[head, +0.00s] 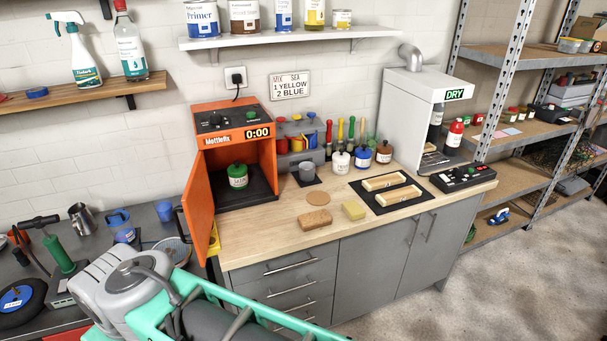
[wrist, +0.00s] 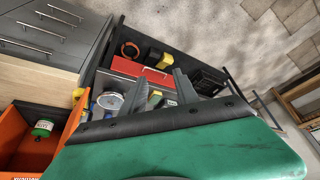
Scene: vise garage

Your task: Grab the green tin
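A green-lidded tin (head: 237,175) with a white label stands upright inside the orange oven-like cabinet (head: 192,200), whose door hangs open at the left. The tin also shows in the wrist view (wrist: 42,128), at the lower left. My gripper (wrist: 160,82) shows in the wrist view with its two dark fingers spread apart and nothing between them. It points over a dark lower bench, well apart from the tin. In the head view my arm fills the bottom, and the fingers cannot be made out.
The wooden counter (head: 285,226) carries a sponge (head: 353,210), a brown block (head: 315,219), several small tins and a dark mat with two wooden pieces. The open orange door (head: 197,206) stands between the left bench and the cabinet opening. A red toolbox (wrist: 140,70) lies below my gripper.

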